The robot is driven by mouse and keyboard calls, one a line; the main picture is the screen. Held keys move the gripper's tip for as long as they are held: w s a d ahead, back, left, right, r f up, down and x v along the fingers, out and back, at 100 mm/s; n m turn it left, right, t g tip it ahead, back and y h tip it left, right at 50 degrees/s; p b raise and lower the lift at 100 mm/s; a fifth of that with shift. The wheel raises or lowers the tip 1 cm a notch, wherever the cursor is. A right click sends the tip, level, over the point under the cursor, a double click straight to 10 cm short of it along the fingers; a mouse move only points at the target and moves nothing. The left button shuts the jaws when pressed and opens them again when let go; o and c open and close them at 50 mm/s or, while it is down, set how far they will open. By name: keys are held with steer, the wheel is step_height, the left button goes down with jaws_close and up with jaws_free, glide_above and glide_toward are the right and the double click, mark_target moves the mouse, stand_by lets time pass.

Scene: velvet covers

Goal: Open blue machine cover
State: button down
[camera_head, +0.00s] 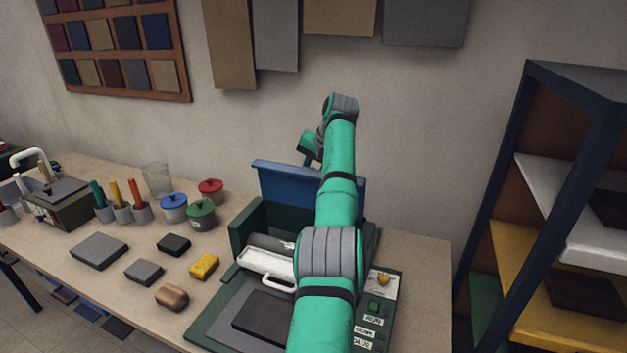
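The machine is a dark green unit (210,325) on the table at the lower middle. Its blue cover (285,185) stands raised and nearly upright at the back of the machine, showing its broad face. My arm crosses in front and hides the cover's right part and much of the machine's middle. The end of my arm bends down above the cover's top edge, with part of my gripper (309,149) just above that edge. The fingertips cannot be made out, so I cannot tell whether they touch the cover or are open.
A white handled part (268,264) shows inside the machine. Lidded pots (201,213), a yellow block (204,266) and grey blocks (99,250) lie to the left. A dark-framed shelf (540,150) stands at right. Fabric panels (277,36) hang on the wall above.

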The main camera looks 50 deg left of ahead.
steer(key=shift+s+a, duration=0.1)
steer(key=shift+a, duration=0.05)
stand_by(0.5)
steer(key=c, duration=1.5)
jaws_free()
steer(key=shift+o, duration=0.2)
steer(key=v, duration=1.1)
steer(key=shift+w+f, duration=0.1)
steer(key=shift+w, duration=0.2)
